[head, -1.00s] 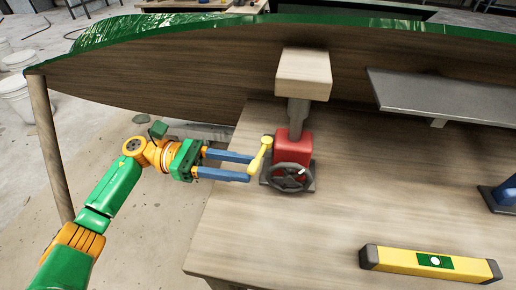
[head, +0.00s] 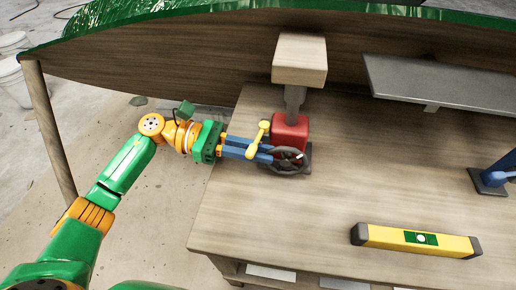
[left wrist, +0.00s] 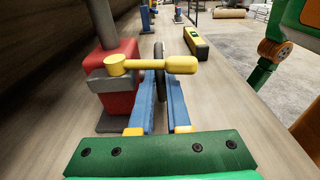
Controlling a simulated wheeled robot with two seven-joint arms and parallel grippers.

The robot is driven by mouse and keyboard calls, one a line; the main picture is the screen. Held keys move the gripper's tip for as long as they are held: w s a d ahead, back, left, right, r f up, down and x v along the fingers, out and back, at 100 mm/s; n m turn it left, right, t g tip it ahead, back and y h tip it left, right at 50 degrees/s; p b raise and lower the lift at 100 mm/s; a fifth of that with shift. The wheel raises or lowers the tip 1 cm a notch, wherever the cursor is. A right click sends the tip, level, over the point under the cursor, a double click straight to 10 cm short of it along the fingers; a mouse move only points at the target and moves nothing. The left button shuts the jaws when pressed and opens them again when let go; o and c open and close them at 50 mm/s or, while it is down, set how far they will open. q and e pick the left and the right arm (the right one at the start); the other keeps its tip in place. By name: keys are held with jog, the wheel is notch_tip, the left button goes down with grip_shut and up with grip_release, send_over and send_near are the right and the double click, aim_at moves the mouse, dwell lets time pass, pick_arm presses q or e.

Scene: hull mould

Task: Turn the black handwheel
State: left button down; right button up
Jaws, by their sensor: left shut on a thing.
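The black handwheel (head: 288,160) stands upright on the front of a red jack (head: 291,132) on the wooden table. My left gripper (head: 268,154) has its two blue fingers shut on the wheel's left rim. In the left wrist view the handwheel (left wrist: 160,88) shows edge-on between the blue fingers (left wrist: 162,98). A yellow lever (head: 259,138) juts from the jack's side. In the left wrist view this lever (left wrist: 155,64) passes across, in front of the fingers, and hides part of the wheel. My right gripper is not in view.
A wooden block (head: 300,60) tops the jack under the hull (head: 180,75). A yellow level (head: 415,241) lies on the table's front. A blue jack (head: 495,175) stands at the right, and a grey shelf (head: 435,82) behind. The table (head: 390,190) between is clear.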

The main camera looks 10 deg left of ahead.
pick_arm(q)
jog(key=c, duration=1)
grip_release()
jog(key=shift+o, duration=0.2)
